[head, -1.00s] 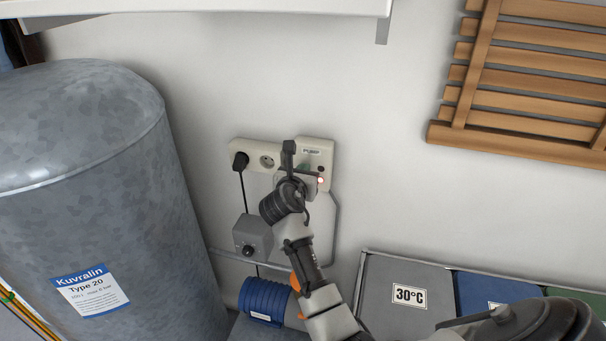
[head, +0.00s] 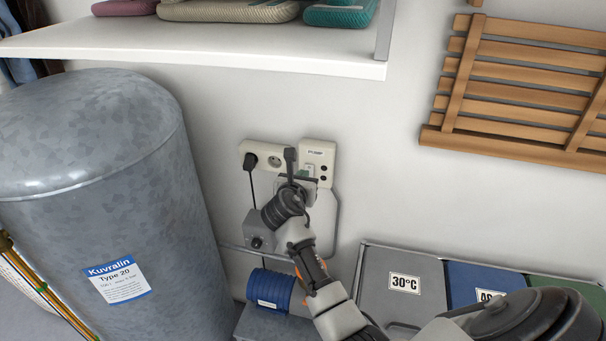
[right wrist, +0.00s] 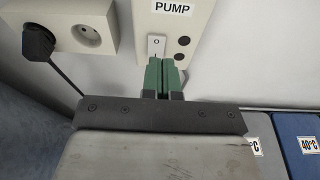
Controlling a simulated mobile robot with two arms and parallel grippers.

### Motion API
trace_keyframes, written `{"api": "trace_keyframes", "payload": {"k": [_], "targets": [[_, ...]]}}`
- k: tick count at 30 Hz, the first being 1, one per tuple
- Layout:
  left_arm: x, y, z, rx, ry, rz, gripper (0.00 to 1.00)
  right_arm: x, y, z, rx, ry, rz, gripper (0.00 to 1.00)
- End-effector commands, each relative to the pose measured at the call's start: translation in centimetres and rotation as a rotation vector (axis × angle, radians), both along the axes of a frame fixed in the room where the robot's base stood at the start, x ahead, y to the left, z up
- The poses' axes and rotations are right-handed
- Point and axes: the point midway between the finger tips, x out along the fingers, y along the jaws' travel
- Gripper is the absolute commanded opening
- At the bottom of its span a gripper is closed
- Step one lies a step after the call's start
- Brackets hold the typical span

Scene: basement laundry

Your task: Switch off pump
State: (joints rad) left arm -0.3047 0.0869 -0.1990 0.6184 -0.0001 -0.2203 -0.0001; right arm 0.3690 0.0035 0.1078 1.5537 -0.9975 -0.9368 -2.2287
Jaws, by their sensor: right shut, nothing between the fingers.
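The pump switch panel (head: 318,153) is a cream wall plate labelled PUMP. It also shows in the right wrist view (right wrist: 181,22), with a white rocker switch (right wrist: 156,44) marked O at its top and two round lamps (right wrist: 183,41), both dark. My right gripper (head: 304,173) is in front of the panel. In the right wrist view its green fingertips (right wrist: 165,75) are shut together, empty, just below the rocker and overlapping its lower end. I cannot tell whether they touch it. My left gripper is not in view.
A socket strip (head: 262,154) with a black plug (head: 250,161) adjoins the panel on the left. A galvanised tank (head: 100,180) stands left, a blue pump (head: 270,288) below, laundry bins (head: 400,260) lower right. A white shelf (head: 200,45) overhangs above.

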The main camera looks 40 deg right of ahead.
Motion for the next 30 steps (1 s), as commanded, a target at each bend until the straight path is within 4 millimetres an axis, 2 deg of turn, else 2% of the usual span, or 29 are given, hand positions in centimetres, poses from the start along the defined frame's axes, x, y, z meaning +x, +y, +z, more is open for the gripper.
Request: {"api": "trace_keyframes", "payload": {"k": [3, 6, 12, 15, 30], "targets": [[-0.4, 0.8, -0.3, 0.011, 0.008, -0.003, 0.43, -1.2, 1.4, 0.6, 0.002, -0.001, 0.001, 0.00], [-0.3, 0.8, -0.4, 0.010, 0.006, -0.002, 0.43, -2.2, 2.6, 1.3, 0.002, 0.000, 0.001, 0.00], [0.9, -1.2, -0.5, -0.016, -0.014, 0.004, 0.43, -4.2, 4.9, 2.7, 0.002, -0.001, 0.002, 0.00], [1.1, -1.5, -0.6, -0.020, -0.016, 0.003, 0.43, -4.8, 5.6, 3.1, 0.002, 0.001, 0.000, 0.00], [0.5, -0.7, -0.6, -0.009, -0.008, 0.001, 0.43, -5.2, 6.1, 3.5, 0.002, 0.001, 0.000, 0.00]]}}
